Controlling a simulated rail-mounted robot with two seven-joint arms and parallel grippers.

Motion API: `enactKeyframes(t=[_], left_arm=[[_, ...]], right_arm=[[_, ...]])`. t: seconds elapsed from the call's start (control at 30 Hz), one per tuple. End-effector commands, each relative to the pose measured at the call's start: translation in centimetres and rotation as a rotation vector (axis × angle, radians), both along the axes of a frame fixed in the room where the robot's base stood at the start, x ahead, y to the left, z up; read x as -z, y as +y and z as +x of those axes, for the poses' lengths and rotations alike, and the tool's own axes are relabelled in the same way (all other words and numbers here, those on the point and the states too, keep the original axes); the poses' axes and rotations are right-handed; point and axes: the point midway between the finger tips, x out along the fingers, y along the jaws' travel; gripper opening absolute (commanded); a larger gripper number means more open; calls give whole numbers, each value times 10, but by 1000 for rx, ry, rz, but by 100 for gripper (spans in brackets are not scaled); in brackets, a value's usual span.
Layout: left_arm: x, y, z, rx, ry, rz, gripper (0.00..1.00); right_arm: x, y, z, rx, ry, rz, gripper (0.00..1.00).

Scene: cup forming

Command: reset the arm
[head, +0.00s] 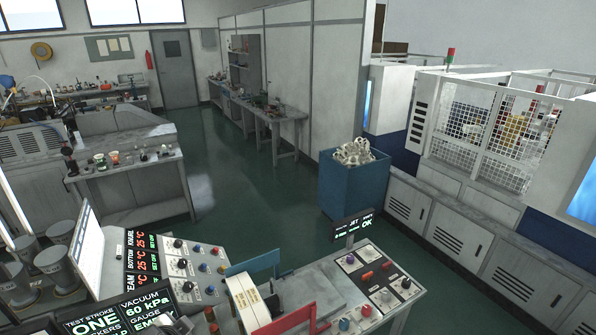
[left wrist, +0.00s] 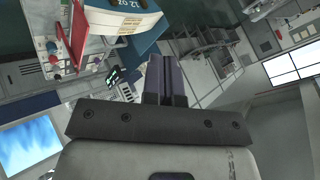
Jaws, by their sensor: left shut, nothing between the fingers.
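My left gripper (left wrist: 166,62) shows in the left wrist view, its two dark fingers together with nothing between them. The wrist picture is tilted, and the fingers point up the frame. I cannot make out either gripper in the head view.
In the head view, control panels with knobs and buttons (head: 375,285) fill the lower front. A blue bin (head: 352,192) heaped with white pieces (head: 356,152) stands beyond them. A caged machine (head: 490,130) is at the right. The green floor (head: 240,165) is clear in the middle.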

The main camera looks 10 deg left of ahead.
Motion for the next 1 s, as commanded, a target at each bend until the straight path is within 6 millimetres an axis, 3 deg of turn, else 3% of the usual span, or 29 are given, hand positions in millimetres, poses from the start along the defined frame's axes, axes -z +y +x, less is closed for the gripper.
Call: enactKeyframes(t=[0.03, 0.1, 0.27, 0.37, 0.7, 0.83, 1.0], left_arm=[[-5, -17, -13, 5, -51, -41, 0], [-9, -32, -30, -1, -104, -90, 0], [-2, -52, -81, -50, -147, -203, 0], [14, -58, -122, -108, -112, -281, 0], [103, -76, -250, -291, 205, -434, 0], [121, -82, -284, -318, 293, -444, 0], [132, -82, -307, -330, 349, -437, 0]], right_arm=[[-3, 0, 0, -1, 0, -1, 63], [-5, -1, 0, -2, 0, -3, 63], [-10, -2, 0, -5, 0, -8, 63], [-14, -3, 0, -6, 0, -9, 63], [-24, -2, 0, -4, 1, -7, 63], [-26, -1, -1, -3, 1, -4, 63], [-27, -1, -1, -2, 2, -2, 63]])
